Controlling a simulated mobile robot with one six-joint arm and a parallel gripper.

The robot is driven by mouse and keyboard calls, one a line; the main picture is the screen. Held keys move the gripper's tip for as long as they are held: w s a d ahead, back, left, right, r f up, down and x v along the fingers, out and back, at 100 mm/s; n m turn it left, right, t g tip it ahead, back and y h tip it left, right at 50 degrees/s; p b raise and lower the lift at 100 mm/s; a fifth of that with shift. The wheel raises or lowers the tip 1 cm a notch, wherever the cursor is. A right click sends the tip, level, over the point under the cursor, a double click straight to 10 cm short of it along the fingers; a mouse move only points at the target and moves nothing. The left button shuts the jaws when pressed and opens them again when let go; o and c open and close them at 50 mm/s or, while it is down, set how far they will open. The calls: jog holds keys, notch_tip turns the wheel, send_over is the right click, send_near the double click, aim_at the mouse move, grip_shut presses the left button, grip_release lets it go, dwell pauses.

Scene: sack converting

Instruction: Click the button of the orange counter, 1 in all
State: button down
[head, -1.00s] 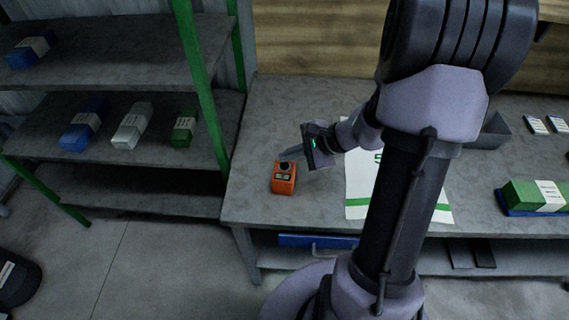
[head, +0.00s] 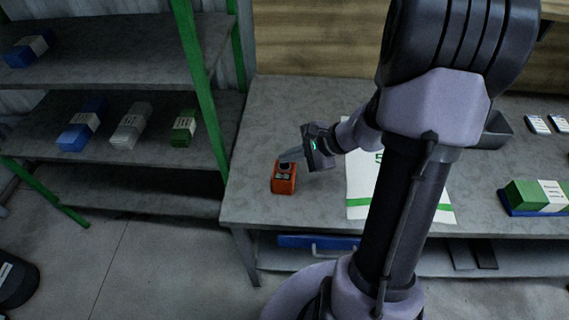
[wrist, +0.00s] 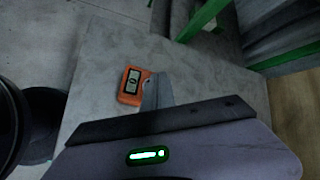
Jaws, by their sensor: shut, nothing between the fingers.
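The orange counter (head: 284,183) stands on the grey bench near its left end, with a small display on its face. It also shows in the wrist view (wrist: 129,98), where its display is lit pale. My gripper (head: 291,158) is shut and empty, with its fingertips right at the top of the counter, over the dark button. In the wrist view the shut fingers (wrist: 156,92) cover the counter's button side. The button is mostly hidden, so I cannot tell whether it is pressed down.
A white sack with a green stripe (head: 358,190) lies flat on the bench right of the counter. A green box (head: 530,195) sits in a blue tray at the far right. A shelf with green posts (head: 203,85) stands left of the bench. The bench around the counter is clear.

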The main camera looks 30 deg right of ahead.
aim_at(288, 165)
jog(key=shift+f+b, duration=0.5)
jog(key=shift+b, duration=0.1)
dwell(0.5)
jog(key=shift+r, duration=0.1)
jog(key=shift+r+p, duration=0.65)
jog(key=shift+r, duration=0.2)
jog(key=shift+r+p, duration=1.9)
jog(key=shift+r, duration=0.65)
jog(key=shift+f, duration=0.1)
